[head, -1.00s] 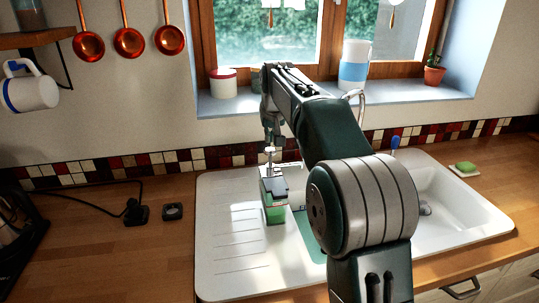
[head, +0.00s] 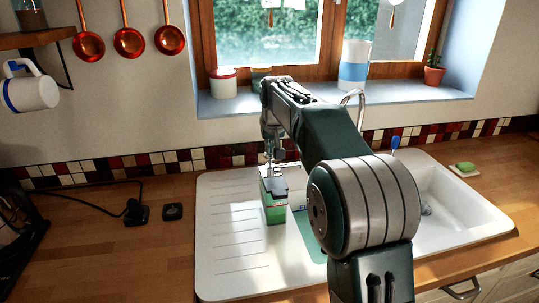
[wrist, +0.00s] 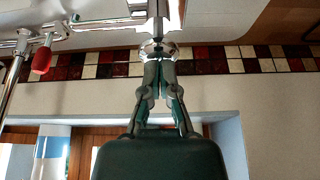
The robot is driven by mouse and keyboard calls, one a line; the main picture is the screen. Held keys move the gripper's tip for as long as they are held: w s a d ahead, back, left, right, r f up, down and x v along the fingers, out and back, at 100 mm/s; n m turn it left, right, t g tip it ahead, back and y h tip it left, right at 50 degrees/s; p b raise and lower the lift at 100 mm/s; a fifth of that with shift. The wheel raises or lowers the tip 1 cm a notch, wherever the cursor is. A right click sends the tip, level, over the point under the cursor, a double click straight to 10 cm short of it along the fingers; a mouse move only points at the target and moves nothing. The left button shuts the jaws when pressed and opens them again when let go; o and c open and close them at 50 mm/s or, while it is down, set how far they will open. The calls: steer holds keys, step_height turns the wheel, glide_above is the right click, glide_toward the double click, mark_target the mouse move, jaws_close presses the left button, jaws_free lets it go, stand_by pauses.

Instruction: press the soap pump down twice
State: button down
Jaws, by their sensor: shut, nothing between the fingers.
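A green container with a grey top (head: 275,213) stands upright on the ribbed drainboard of the white sink (head: 228,235) in the head view. My gripper (head: 271,157) points down just above its top, fingers shut with nothing between them. In the wrist view the shut fingertips (wrist: 157,66) meet or nearly meet a shiny round metal piece (wrist: 153,46), which seems to be the soap pump's top. I cannot tell whether they touch. The pump's stem is mostly hidden in the head view.
A faucet (head: 352,97) rises behind my arm, and the sink basin (head: 450,215) lies right. A sponge (head: 465,166) is at the far right. A windowsill with a blue-banded white container (head: 355,65) is behind. The counter left of the sink holds a cable and plug (head: 135,212).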

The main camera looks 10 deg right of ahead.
steer(key=shift+f, duration=0.5)
steer(key=shift+r, duration=2.15)
step_height(320, 180, up, 6)
